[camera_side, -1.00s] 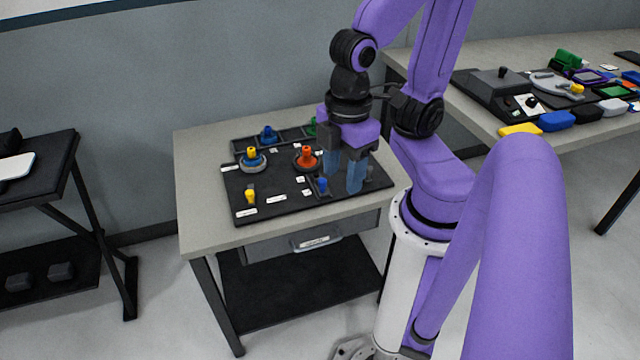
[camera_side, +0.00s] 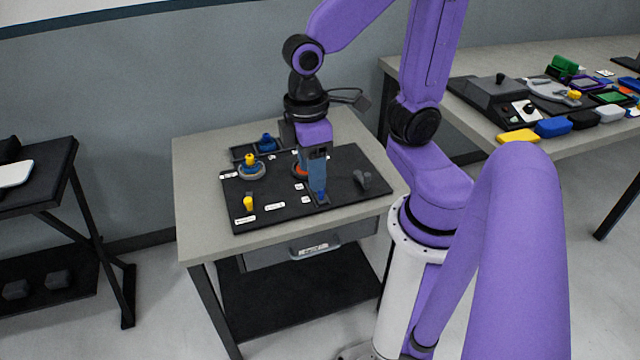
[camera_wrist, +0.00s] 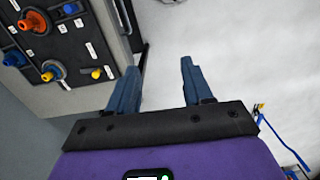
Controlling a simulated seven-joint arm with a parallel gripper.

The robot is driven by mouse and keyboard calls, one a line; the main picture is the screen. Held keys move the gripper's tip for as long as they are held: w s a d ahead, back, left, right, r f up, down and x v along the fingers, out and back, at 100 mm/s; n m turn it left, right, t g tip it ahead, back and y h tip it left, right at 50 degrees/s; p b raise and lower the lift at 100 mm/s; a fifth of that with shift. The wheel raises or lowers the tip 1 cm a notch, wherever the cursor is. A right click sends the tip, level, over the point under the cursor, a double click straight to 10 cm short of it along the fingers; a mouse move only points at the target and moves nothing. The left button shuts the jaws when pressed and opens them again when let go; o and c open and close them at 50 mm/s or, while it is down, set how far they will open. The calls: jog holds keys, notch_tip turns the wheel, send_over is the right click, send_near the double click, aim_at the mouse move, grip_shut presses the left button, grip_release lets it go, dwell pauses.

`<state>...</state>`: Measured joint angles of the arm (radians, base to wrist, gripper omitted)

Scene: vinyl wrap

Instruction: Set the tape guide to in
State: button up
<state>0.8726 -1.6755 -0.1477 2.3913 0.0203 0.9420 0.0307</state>
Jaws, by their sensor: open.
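A black control board (camera_side: 285,222) lies on the grey table, with several knobs, levers and white labels too small to read. I cannot tell which control is the tape guide. A small blue knob (camera_side: 321,197) is at the front, a yellow lever (camera_side: 248,203) at front left, a grey lever (camera_side: 363,180) at right. An orange knob (camera_side: 299,170) is partly hidden by my gripper (camera_side: 319,180), which appears just above the blue knob. In the wrist view my gripper (camera_wrist: 158,78) is open and empty, with floor between its fingers; the blue knob (camera_wrist: 70,9) is off to the upper left.
A yellow-topped dial (camera_side: 250,162) and a blue knob in a tray (camera_side: 267,143) stand at the back left of the board. The table has a drawer (camera_side: 312,245) in front. A second table (camera_side: 425,75) at right holds several devices and coloured blocks.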

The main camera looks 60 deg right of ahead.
jog(key=w+d+f+m+g, duration=0.1)
jog(key=w+d+f+m, duration=0.1)
jog(key=w+d+m, duration=0.5)
jog(key=w+d+f+m+g+y, duration=0.1)
jog(key=w+d+f+m, duration=0.2)
jog(key=d, duration=0.4)
jog(key=w+d+f+m+y, duration=0.1)
jog(key=d+f+m, duration=0.1)
jog(key=d+m, duration=0.35)
jog(key=w+d+f+m+g+y, duration=0.1)
jog(key=w+d+f+m, duration=0.15)
jog(key=d, duration=0.55)
jog(key=x, duration=1.6)
jog(key=shift+w+a+f, duration=0.1)
jog(key=shift+a+f, duration=0.3)
grip_shut()
